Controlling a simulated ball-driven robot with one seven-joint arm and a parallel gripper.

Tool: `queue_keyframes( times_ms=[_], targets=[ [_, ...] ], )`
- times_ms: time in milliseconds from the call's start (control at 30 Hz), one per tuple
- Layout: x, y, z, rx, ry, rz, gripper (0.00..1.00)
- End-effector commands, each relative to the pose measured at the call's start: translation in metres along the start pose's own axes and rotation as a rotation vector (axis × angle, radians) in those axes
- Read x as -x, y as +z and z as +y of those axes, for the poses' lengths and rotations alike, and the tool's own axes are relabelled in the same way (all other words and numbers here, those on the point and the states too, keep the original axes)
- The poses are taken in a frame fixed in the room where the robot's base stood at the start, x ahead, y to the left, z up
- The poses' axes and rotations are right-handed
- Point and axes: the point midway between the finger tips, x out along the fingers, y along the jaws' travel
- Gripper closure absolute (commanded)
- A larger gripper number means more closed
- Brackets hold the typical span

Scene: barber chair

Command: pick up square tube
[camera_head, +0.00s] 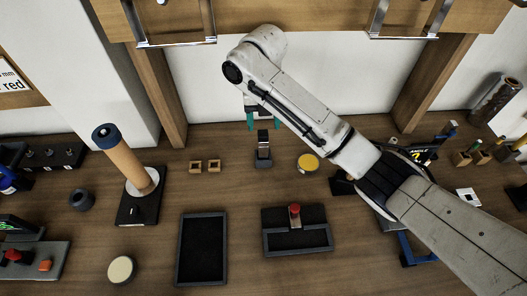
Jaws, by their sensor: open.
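My gripper (264,127) points down near the back of the table, with its two teal fingers apart. Just below it stands a small upright grey, square-sided piece (263,142) on a dark base, which looks like the square tube. Its top is at about the height of the fingertips in the picture, roughly centred between them. I cannot tell whether the fingers are in front of it, above it or around it. No contact shows.
A black tray (202,270) and a dark holder with a red knob (295,218) lie in front. A tan cylinder (126,165) stands left. Wooden shelving (300,18) hangs above.

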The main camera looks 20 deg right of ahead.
Motion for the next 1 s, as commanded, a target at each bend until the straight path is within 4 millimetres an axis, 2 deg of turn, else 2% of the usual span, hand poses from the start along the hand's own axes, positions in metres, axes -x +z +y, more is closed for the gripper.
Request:
queue_keyframes(
  times_ms=[133, 367, 633, 933, 1000],
  targets=[
    [-0.019, 0.000, 0.000, -0.003, 0.000, 0.002, 0.38],
    [-0.035, 0.001, 0.000, -0.003, 0.000, 0.001, 0.38],
    [-0.072, 0.001, 0.002, -0.003, 0.000, 0.001, 0.38],
    [-0.078, 0.002, 0.002, -0.002, 0.001, -0.002, 0.38],
    [-0.078, 0.002, 0.002, -0.002, 0.001, -0.002, 0.43]
  ],
)
